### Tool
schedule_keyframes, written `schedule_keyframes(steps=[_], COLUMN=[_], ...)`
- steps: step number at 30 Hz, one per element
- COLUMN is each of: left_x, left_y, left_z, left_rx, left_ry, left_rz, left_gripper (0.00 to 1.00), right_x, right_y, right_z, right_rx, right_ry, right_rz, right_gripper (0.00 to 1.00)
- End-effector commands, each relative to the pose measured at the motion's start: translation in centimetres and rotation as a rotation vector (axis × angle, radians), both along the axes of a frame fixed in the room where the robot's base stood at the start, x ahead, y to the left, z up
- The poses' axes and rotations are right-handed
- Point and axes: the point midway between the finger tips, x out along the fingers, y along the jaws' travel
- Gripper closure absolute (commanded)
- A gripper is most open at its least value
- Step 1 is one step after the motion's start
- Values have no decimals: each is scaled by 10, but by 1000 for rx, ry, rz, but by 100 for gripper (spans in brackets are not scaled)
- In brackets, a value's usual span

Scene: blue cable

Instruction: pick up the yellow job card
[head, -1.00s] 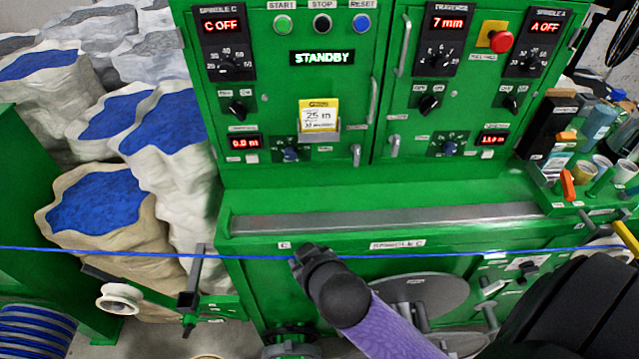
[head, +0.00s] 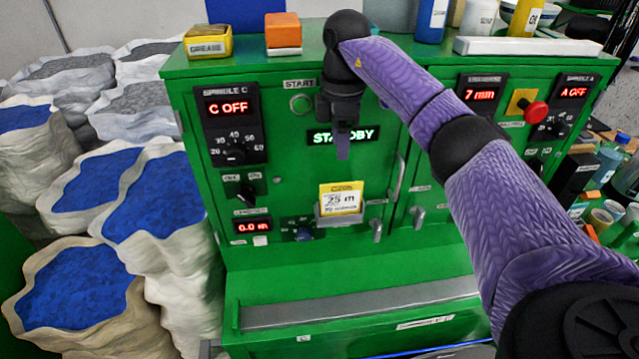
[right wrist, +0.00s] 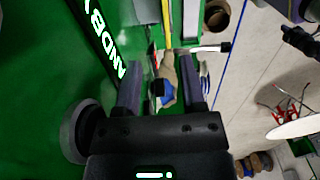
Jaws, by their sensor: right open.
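The yellow job card (head: 341,197) stands upright in a small holder (head: 339,218) on the front of the green cabinet. Its printed face reads 25 m. My right gripper (head: 342,152) hangs fingers-down above the card, in front of the STANDBY display, apart from the card. In the right wrist view its two fingers (right wrist: 162,94) are spread. The card cannot be made out for certain there, as the panel is seen at a steep slant. My left gripper is not in view.
A green start button (head: 301,103), a spindle knob (head: 235,152) and a door handle (head: 398,178) stick out near the gripper. A grease box (head: 208,42) and an orange block (head: 283,31) stand on the cabinet top. Sacks with blue contents (head: 77,286) stand at left.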

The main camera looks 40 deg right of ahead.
Motion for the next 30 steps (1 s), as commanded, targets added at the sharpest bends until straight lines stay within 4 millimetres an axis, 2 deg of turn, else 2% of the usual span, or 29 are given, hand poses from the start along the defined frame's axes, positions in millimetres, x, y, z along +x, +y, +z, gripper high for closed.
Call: schedule_keyframes(steps=[8, 15, 18, 23, 26, 30], left_x=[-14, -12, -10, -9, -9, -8], left_y=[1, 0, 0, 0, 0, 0], left_z=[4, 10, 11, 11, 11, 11], left_rx=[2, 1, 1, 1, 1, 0], left_ry=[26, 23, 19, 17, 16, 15], left_rz=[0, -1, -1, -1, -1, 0], left_gripper=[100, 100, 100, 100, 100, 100], right_x=[-3, -3, -3, -3, -3, -3], right_y=[-3, -3, -3, -3, -3, -2], right_z=[-40, -88, -96, -97, -97, -97], right_rx=[-11, -9, -9, -10, -10, -10], right_ry=[15, 14, 11, 10, 10, 10], right_rz=[-19, -16, -15, -15, -14, -14], right_gripper=[49, 49, 49, 49, 65, 95])
